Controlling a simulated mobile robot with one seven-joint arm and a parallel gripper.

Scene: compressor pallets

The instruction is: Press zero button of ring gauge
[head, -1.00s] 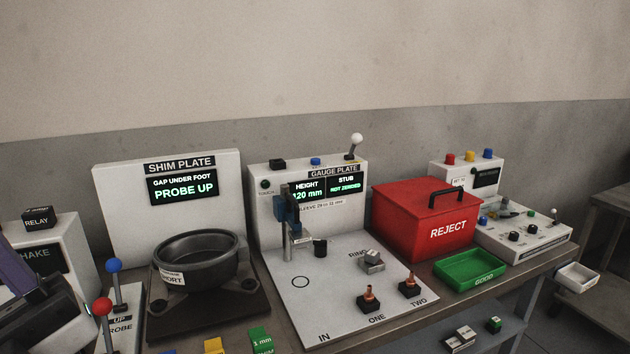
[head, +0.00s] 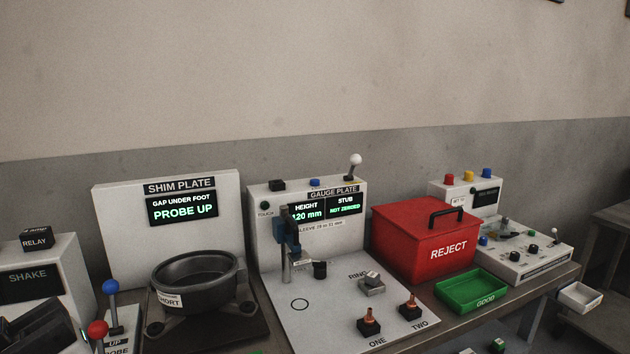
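The gauge plate (head: 257,218) is a white station in the middle, with a flat plate in front. Its screens read HEIGHT 120 mm and STUB NOT ZEROED. A small grey block (head: 371,287) lies by the RING label. I cannot read which button is zero. A dark part (head: 45,328), apparently my gripper, is cut off at the lower left, far from these buttons; its fingers cannot be made out.
The shim plate (head: 112,228), with a dark round casting (head: 190,283), stands left of the gauge. Red-knobbed and blue-knobbed levers stand in front of it. A red REJECT box (head: 405,235) and green GOOD tray (head: 462,305) are at right, then another station (head: 535,262) with coloured buttons.

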